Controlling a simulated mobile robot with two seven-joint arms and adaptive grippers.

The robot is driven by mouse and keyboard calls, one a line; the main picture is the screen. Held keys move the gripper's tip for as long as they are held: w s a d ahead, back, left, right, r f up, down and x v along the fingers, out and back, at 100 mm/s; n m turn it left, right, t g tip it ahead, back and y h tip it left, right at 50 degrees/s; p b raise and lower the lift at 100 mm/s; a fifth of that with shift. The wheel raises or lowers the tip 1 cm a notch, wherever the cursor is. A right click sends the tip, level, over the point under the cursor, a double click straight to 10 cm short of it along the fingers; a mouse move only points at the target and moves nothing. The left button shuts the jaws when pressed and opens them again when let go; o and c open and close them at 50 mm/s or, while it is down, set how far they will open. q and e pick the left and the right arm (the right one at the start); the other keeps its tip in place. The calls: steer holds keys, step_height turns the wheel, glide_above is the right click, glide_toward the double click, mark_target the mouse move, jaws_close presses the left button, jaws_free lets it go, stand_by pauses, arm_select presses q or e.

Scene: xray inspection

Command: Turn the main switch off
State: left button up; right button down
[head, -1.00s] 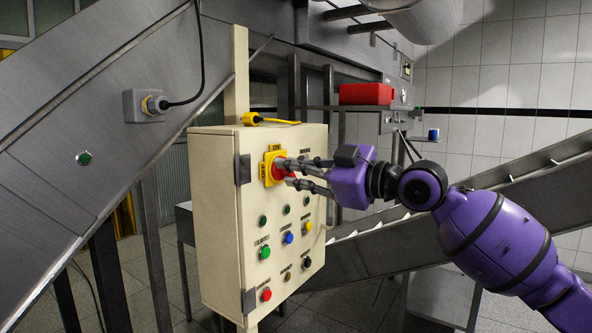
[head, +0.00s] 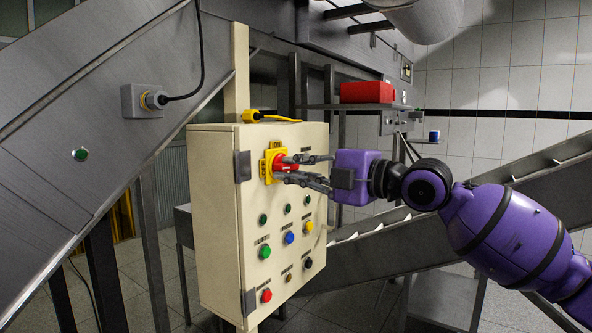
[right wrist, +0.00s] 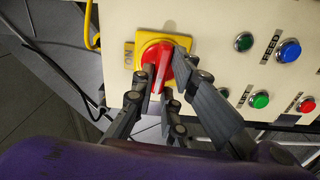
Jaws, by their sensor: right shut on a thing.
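The main switch is a red knob (head: 281,160) on a yellow plate (head: 268,171) at the top of the cream control box. In the head view, ON is marked on the plate's top and OFF on its left side. My right gripper (head: 284,169) reaches in from the right, its fingers around the knob. In the right wrist view, the red knob (right wrist: 154,75) lies between the fingers (right wrist: 158,95), which are shut on it. My left gripper is not in view.
Several green, blue, yellow and red buttons sit below the switch on the control box (head: 218,220). A yellow connector (head: 252,116) with a cable lies on the box top. A red box (head: 366,93) stands on a shelf behind. A sloping metal conveyor side fills the left.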

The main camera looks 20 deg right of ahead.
steer(key=shift+n, duration=0.6)
steer(key=c, duration=1.8)
jaws_free()
steer(key=shift+o, duration=0.2)
steer(key=shift+s+d, duration=0.45)
steer(key=v, duration=1.1)
steer(key=shift+a, duration=0.1)
